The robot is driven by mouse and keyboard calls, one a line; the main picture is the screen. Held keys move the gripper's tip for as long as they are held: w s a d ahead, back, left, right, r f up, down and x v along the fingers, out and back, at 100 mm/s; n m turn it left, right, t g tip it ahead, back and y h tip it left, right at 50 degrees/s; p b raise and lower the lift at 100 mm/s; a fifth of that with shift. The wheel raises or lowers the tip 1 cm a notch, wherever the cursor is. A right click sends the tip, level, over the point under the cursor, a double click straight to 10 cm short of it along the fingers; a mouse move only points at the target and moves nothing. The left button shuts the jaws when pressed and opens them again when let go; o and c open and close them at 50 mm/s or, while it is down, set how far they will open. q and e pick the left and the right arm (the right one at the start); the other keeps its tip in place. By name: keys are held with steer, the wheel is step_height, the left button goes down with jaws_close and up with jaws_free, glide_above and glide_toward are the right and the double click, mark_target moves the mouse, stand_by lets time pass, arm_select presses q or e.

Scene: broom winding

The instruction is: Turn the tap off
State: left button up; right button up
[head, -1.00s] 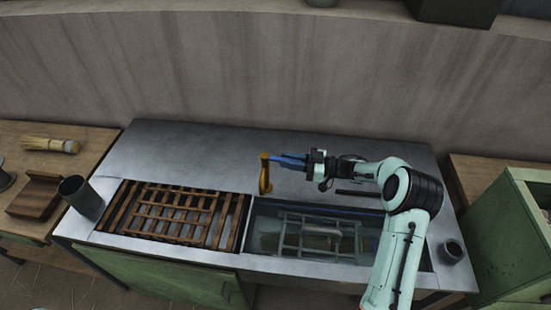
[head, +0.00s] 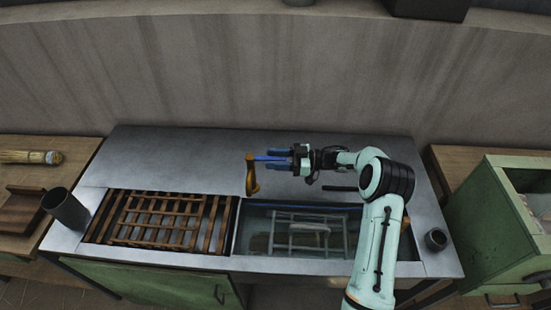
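The brass-coloured tap (head: 252,177) stands upright at the back edge of the sink on the metal counter. A thin bright blue piece, which looks like its lever (head: 264,158), points right from its top. My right gripper (head: 277,160) is just right of the tap, with its blue fingers spread above and below the lever. Whether either finger touches the lever is not clear. The sink basin (head: 240,240) is below, with a wire rack (head: 310,236) and a pale object in it. Whether water runs is too small to tell. My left gripper is not in view.
A wooden slatted rack (head: 160,220) lies left of the basin. A dark grey cup (head: 65,208) stands at the counter's left end, and a small dark cup (head: 436,239) at the right. The back left counter is clear. A green cabinet (head: 490,225) stands at the right.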

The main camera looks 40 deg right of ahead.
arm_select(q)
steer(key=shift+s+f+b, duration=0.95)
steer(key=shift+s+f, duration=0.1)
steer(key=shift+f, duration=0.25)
arm_select(e)
steer(key=v, duration=1.3)
steer(key=shift+s+d, duration=0.15)
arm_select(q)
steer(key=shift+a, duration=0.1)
